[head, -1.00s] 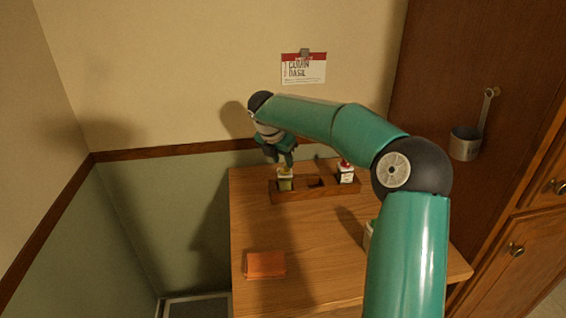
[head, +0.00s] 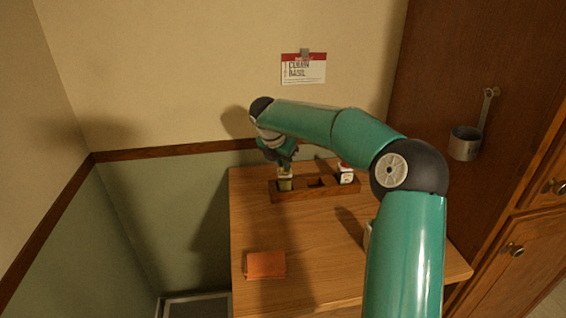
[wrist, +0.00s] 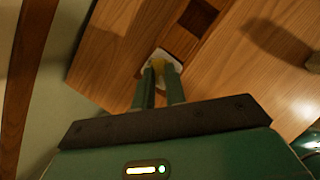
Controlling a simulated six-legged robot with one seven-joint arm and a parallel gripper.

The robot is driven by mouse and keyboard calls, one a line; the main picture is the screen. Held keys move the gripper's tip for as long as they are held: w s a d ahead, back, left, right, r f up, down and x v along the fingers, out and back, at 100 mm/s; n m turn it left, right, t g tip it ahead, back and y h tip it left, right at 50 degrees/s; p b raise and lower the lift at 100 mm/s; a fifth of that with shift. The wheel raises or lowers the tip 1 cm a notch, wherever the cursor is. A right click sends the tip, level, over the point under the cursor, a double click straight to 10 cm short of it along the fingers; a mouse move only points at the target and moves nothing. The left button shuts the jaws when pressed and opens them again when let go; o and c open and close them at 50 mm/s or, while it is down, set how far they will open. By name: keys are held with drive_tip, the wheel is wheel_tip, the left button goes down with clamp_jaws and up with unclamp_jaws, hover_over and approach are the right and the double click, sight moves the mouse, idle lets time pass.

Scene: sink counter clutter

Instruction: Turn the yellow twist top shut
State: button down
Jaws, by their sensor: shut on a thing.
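The yellow twist top (wrist: 158,68) shows in the wrist view between the tips of my gripper (wrist: 161,76), which is shut on it. It caps a bottle with a pale label (head: 285,184), standing in the left slot of a dark wooden rack (head: 318,190). In the head view my gripper (head: 284,164) points down at the bottle from above and hides most of the top. Whether the top sits fully tight cannot be told.
An orange cloth or sponge (head: 265,265) lies at the counter's front left. A pale container (head: 367,236) is partly hidden behind my arm. A metal cup (head: 465,143) hangs at right.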

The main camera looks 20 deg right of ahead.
drive_tip(key=m, duration=0.1)
drive_tip(key=m+g, duration=0.1)
drive_tip(key=m, duration=0.1)
drive_tip(key=m+g, duration=0.1)
drive_tip(key=m, duration=0.1)
drive_tip(key=shift+w+a+h, duration=0.2)
drive_tip(key=shift+w+h, duration=0.05)
drive_tip(key=shift+h, duration=0.15)
drive_tip(key=m+g, duration=0.1)
drive_tip(key=m, duration=0.3)
drive_tip(key=m+g, duration=0.1)
drive_tip(key=m, duration=0.1)
drive_tip(key=shift+w+d+m+g, duration=0.15)
drive_tip(key=shift+w+m+g, duration=0.15)
drive_tip(key=shift+m, duration=0.1)
drive_tip(key=m+g+y, duration=0.1)
drive_tip(key=m, duration=0.3)
drive_tip(key=shift+w+d, duration=0.1)
drive_tip(key=shift+w, duration=0.05)
drive_tip(key=shift+d+f+m+g+y, duration=0.1)
drive_tip(key=shift+m+g+y, duration=0.3)
drive_tip(key=shift+m, duration=0.65)
drive_tip(key=shift+d+m+g+y, duration=0.15)
drive_tip(key=shift+m+y, duration=0.35)
drive_tip(key=shift+m, duration=0.55)
drive_tip(key=shift+a, duration=0.1)
drive_tip(key=c, duration=1.4)
unclamp_jaws()
drive_tip(key=shift+w, duration=0.1)
drive_tip(key=shift+c, duration=0.2)
